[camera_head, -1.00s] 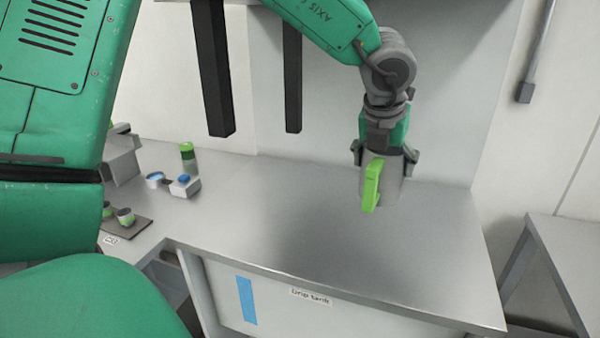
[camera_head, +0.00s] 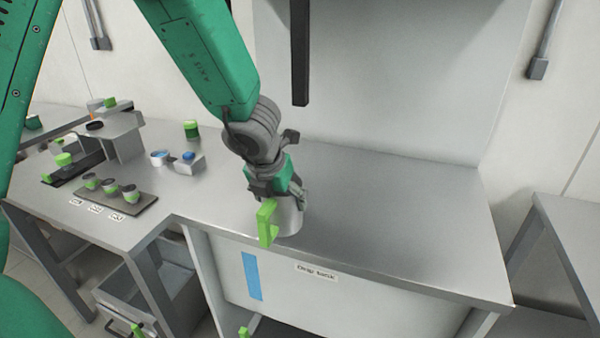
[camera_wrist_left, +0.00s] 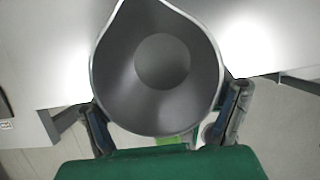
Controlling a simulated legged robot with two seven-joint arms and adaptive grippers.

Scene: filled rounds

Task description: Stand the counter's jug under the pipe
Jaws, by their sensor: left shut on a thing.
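The grey metal jug (camera_head: 290,218) with a bright green handle (camera_head: 266,222) is upright in my left gripper (camera_head: 277,192), near the counter's (camera_head: 390,220) front edge. The gripper is shut on its body. I cannot tell whether the jug's base touches the counter. In the left wrist view I look down into the jug (camera_wrist_left: 125,75); it looks empty, with its spout at the top and a gripper finger on each side. A dark square bar (camera_head: 299,55) hangs over the back of the counter; I cannot tell whether it is the pipe. My right gripper is not in view.
The counter to the jug's right is clear. A tank labelled "Drip tank" (camera_head: 380,300) is below the counter.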

